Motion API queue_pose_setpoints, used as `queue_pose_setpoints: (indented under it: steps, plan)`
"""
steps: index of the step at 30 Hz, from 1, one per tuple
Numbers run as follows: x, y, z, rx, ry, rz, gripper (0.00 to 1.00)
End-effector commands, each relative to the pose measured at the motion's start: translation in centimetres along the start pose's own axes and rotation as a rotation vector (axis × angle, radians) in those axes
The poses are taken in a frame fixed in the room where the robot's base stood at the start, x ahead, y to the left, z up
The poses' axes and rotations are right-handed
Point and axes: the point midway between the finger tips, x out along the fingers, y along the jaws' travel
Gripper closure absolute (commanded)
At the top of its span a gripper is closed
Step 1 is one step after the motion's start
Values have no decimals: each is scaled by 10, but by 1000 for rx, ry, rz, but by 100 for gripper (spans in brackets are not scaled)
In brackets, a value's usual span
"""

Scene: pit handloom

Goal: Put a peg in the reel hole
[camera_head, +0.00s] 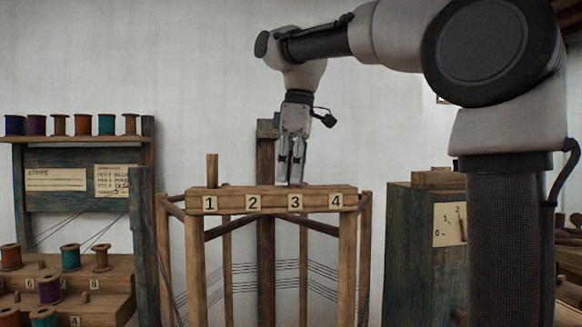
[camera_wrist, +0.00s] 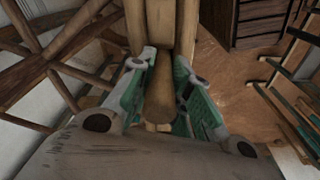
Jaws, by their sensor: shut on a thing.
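The reel's wooden top beam (camera_head: 272,200) carries labels 1, 2, 3 and 4. It also shows in the wrist view (camera_wrist: 184,22). A wooden peg (camera_head: 212,167) stands upright behind label 1. My gripper (camera_head: 292,183) points down at the beam near label 3, its fingertips close to the top surface. In the wrist view the green-padded fingers are shut on another wooden peg (camera_wrist: 161,88). I cannot tell whether this peg's lower end is in a hole; the fingers and peg hide it.
A shelf (camera_head: 80,138) with several coloured spools stands at the left, above stepped racks (camera_head: 105,278) with more spools. A dark green cabinet (camera_head: 410,250) with a dial stands right of the reel. A dark post (camera_head: 266,160) rises behind the beam.

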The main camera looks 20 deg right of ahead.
Motion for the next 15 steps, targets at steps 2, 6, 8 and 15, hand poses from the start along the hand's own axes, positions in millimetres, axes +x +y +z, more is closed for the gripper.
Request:
queue_pose_setpoints:
  steps: [2,6,8,15]
  plan:
    - [0,0,0,0,0,0,97]
    - [0,0,0,0,1,0,97]
    - [0,0,0,0,0,0,72]
    - [0,0,0,0,1,0,56]
